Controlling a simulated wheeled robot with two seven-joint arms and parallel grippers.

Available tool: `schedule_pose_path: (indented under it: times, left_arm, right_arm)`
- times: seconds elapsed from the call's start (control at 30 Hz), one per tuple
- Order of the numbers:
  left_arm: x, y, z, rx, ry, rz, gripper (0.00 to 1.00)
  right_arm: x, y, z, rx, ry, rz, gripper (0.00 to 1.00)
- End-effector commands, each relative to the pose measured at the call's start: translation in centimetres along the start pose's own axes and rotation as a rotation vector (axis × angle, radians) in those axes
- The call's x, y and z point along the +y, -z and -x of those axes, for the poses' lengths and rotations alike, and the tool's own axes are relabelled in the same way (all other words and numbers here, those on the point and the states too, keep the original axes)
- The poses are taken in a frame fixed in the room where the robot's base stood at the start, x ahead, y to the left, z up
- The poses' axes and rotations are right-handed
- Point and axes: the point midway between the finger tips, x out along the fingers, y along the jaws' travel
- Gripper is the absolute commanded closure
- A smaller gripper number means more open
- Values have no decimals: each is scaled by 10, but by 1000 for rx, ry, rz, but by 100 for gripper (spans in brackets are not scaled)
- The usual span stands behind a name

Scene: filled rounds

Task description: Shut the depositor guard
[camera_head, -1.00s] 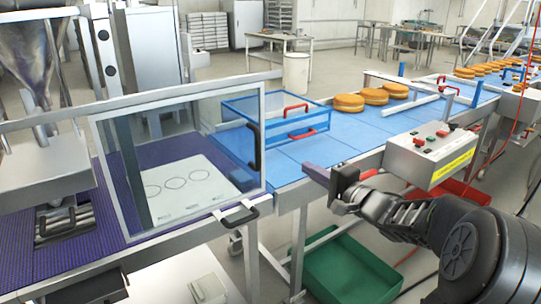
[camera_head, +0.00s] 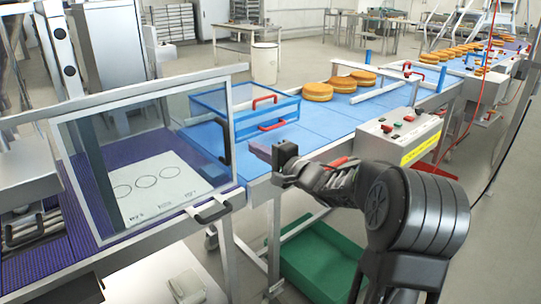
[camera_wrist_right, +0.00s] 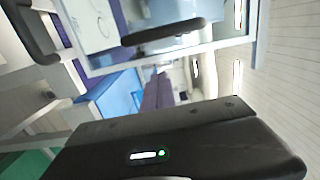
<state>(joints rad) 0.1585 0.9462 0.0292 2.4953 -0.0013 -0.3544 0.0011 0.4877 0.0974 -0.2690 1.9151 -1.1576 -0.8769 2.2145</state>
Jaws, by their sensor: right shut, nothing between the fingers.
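The depositor guard (camera_head: 150,148) is a clear panel in a pale frame, hanging from a rail over the belt's front edge. It stands to the right of the depositor (camera_head: 25,165), whose front is uncovered. The guard's black upright handle (camera_head: 225,141) is on its right edge; in the right wrist view the handle (camera_wrist_right: 163,32) lies across the top. My right gripper (camera_head: 262,155) is shut and empty, just right of the handle and apart from it. Its purple fingers (camera_wrist_right: 157,92) show in the right wrist view. My left gripper is out of view.
A blue-framed clear box (camera_head: 245,112) with red handles stands behind the guard. A control box (camera_head: 400,135) and filled rounds (camera_head: 340,83) are to the right. A second black handle (camera_head: 213,208) is at the guard's lower right. A green crate (camera_head: 320,260) sits below.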

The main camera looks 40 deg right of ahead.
Motion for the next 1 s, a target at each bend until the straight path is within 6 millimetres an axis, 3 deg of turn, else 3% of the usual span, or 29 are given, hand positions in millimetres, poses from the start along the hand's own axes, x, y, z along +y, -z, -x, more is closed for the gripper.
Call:
schedule_pose_path:
  times: [0.07,0.33,1.0]
  left_arm:
    - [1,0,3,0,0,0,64]
    - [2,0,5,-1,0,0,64]
    - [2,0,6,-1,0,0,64]
  right_arm:
    - [-1,-3,-15,-2,0,-2,100]
    - [-1,-36,-20,-1,1,-1,100]
    - [0,-44,-29,-1,-1,0,100]
